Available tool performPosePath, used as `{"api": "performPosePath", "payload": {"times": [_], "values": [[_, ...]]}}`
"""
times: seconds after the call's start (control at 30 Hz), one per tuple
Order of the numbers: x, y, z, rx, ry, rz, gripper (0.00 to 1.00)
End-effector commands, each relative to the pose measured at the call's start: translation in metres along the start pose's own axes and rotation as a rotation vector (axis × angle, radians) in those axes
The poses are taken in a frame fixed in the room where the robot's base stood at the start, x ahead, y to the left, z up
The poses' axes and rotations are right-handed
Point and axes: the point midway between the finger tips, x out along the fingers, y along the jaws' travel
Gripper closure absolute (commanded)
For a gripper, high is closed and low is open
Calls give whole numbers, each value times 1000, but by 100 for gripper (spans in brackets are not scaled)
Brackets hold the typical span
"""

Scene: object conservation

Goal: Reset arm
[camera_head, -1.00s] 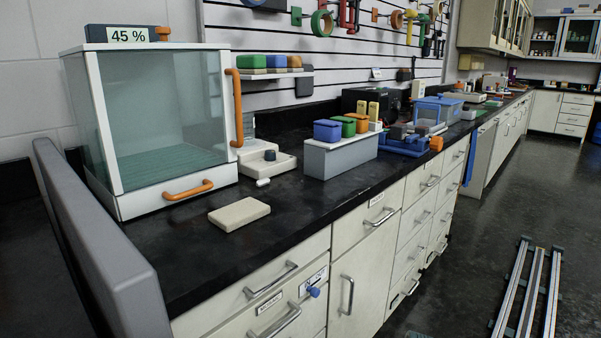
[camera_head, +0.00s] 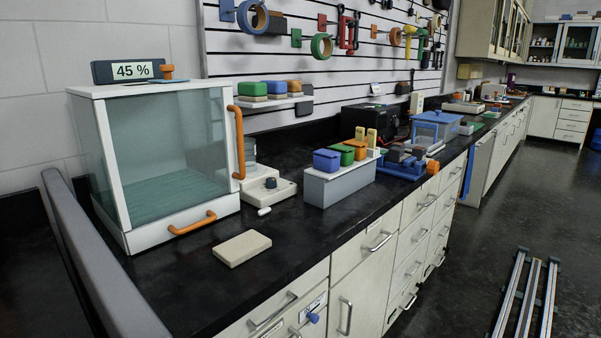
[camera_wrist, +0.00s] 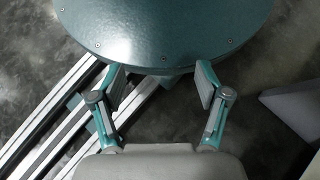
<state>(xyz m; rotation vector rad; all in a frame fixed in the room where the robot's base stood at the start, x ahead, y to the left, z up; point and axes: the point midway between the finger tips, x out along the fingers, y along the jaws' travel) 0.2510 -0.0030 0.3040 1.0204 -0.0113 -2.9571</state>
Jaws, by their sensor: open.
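My gripper (camera_wrist: 162,88) shows in the wrist view with its two fingers spread wide apart and nothing between them. It is open and empty, above the dark floor and part of the metal rails (camera_wrist: 60,125). A round teal plate with screws, which looks like part of my own body, fills the top of that view just beyond the fingertips. I cannot tell whether the fingers touch it. In the head view neither my arm nor my gripper is seen.
A black counter (camera_head: 190,285) carries a glass chamber (camera_head: 165,150) reading 45 %, a beige slab (camera_head: 241,248), a grey rack (camera_head: 340,185) with coloured boxes, and a blue clamp device (camera_head: 402,165). A grey panel (camera_head: 95,255) stands at left. The floor (camera_head: 450,275) at right is mostly clear.

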Motion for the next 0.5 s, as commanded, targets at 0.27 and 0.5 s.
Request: {"api": "performPosePath", "payload": {"times": [0.27,0.5], "values": [[-24,0,48,-1,95,-5,25],[-36,-1,80,0,179,-9,25]]}}
